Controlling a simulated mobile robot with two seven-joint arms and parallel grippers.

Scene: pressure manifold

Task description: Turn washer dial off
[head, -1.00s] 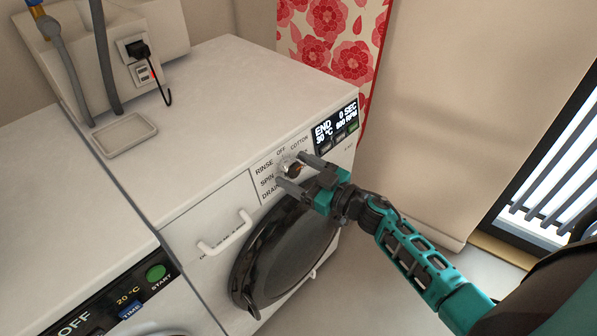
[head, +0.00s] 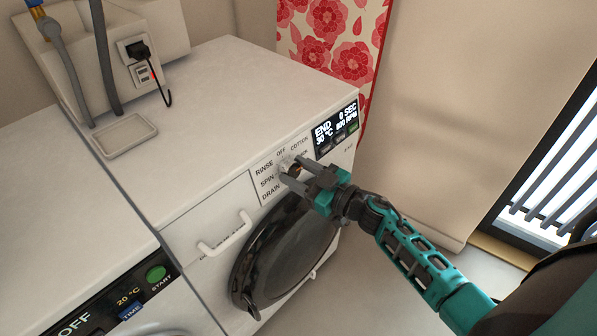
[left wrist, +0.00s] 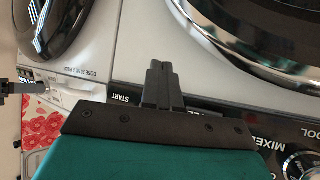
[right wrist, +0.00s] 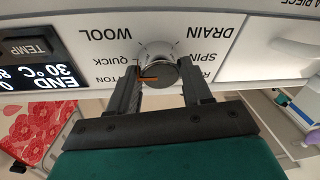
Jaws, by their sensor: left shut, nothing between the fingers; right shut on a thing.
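The washer dial (head: 286,164) is a round silver knob on the white front panel, with OFF, COTTON, RINSE, SPIN and DRAIN printed around it. In the right wrist view the dial (right wrist: 158,66) appears upside down, with an orange pointer mark on the side by QUICK and COTTON. My right gripper (head: 291,170) is shut on the dial, one finger on each side, and partly hides it and some labels. My left gripper (left wrist: 160,68) is shut and empty in front of the other machine's panel. It is outside the head view.
The lit display (head: 336,124) reads END, 30 °C and 0 SEC. Below the dial are the dark round door (head: 290,245) and a white handle (head: 226,236). A second machine with a START button (head: 156,273) stands at left. The washer top (head: 220,90) is mostly clear.

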